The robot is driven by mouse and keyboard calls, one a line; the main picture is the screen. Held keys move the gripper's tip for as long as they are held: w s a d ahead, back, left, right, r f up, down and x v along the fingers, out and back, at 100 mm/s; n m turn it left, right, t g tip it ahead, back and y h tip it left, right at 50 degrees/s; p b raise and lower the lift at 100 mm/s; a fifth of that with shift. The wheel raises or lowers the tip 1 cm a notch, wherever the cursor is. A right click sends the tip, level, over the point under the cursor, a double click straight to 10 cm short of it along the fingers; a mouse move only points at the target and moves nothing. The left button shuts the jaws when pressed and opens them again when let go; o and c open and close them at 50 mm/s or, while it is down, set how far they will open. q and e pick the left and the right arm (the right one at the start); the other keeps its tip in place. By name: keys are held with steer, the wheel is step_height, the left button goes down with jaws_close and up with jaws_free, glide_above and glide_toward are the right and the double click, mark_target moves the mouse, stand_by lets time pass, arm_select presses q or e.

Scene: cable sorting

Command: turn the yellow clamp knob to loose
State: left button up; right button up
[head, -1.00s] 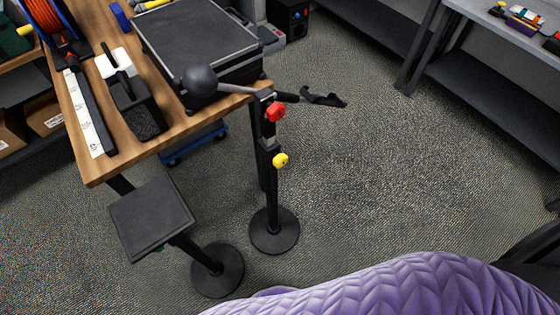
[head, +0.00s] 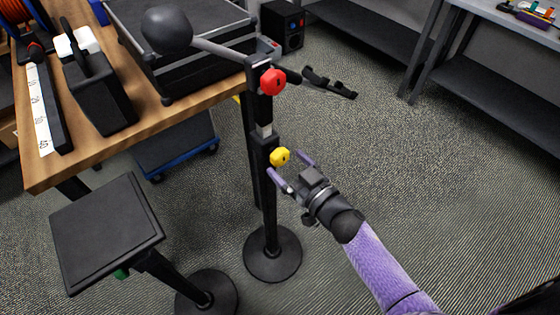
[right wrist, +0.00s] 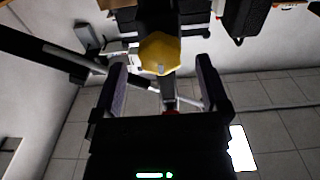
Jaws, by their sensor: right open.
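The yellow clamp knob (head: 279,157) sits on the side of a black upright stand (head: 268,195), below a red knob (head: 272,81). My right gripper (head: 291,168) is open just to the right of and slightly below the yellow knob, with its purple fingers apart. In the right wrist view the yellow knob (right wrist: 159,53) is ahead of the gap between the open fingers (right wrist: 163,80), near their tips. Whether the fingers touch it cannot be told. My left gripper is not in view.
A wooden table (head: 130,140) with a black case stands left of the post. A second stand with a square black plate (head: 105,232) is at lower left. A black arm with a cradle (head: 328,83) extends right near the red knob. Open carpet lies to the right.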

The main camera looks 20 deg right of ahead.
mark_target(284, 161)
steer(key=shift+b+x, duration=0.3)
steer(key=shift+x, duration=0.95)
steer(key=shift+w, duration=0.25)
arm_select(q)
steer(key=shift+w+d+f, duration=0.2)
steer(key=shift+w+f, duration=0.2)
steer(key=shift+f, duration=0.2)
arm_select(e)
steer(key=shift+a, duration=0.1)
